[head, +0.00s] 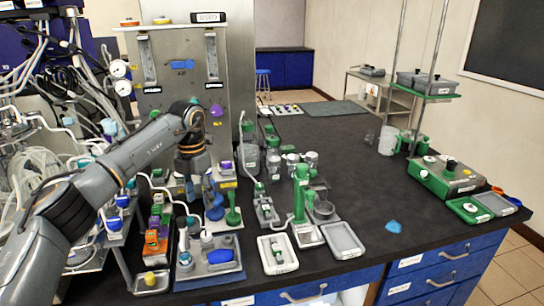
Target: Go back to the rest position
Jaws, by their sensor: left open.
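My left arm reaches in from the lower left and bends down at the wrist, over the bench. My left gripper (197,178) points down in front of the grey bioreactor panel (178,75). It is open, and I see nothing held in it. It is small here and its fingertips blend with the blue and green items below, so I cannot tell whether they touch anything. My right gripper is not in view.
The dark bench (340,150) is crowded around the gripper. A blue stand (213,203) and a green stand (233,210) are close by. A green clamp stand (300,195) and white trays (278,254) are to the right. The bench's middle right is mostly clear.

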